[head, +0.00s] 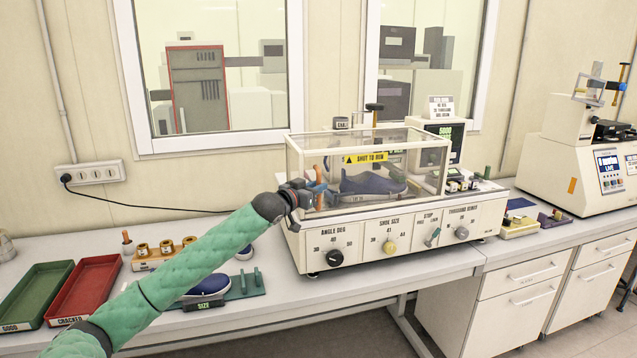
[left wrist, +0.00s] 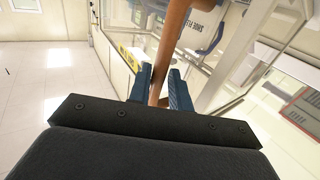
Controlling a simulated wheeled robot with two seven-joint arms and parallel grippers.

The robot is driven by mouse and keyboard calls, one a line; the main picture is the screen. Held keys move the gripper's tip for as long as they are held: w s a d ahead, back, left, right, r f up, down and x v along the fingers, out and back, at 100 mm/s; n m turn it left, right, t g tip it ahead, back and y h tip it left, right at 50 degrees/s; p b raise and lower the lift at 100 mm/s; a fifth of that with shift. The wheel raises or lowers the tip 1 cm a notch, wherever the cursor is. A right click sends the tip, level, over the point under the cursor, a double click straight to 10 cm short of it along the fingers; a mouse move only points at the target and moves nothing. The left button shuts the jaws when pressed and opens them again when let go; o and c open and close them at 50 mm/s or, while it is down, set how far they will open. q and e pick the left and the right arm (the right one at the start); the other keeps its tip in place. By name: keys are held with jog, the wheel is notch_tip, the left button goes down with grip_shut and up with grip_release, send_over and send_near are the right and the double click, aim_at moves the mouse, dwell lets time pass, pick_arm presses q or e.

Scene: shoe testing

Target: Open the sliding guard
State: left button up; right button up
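The sliding guard (head: 298,160) is a clear box with pale edges over the shoe tester, with a yellow "SHUT TO RUN" label (head: 365,157) on its front. It stands over a dark blue shoe (head: 372,184), so it looks closed. A copper-brown upright handle (head: 319,174) is at its left end. My left gripper (head: 304,193) is at that handle. In the left wrist view, the blue fingers of the gripper (left wrist: 160,88) sit close on both sides of the brown bar (left wrist: 172,40) and appear shut on it. My right gripper is in neither view.
The tester's knobbed front panel (head: 400,236) lies below the guard. Red (head: 88,289) and green trays (head: 40,292) and a shoe on a "SIZE" stand (head: 240,287) are on the bench at left. A white machine (head: 575,150) stands at right.

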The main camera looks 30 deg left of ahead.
pick_arm(q)
jog(key=shift+w+d, duration=0.1)
jog(key=shift+w, duration=0.45)
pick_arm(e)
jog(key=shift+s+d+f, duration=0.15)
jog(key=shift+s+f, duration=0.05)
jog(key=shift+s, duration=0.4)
pick_arm(q)
grip_shut()
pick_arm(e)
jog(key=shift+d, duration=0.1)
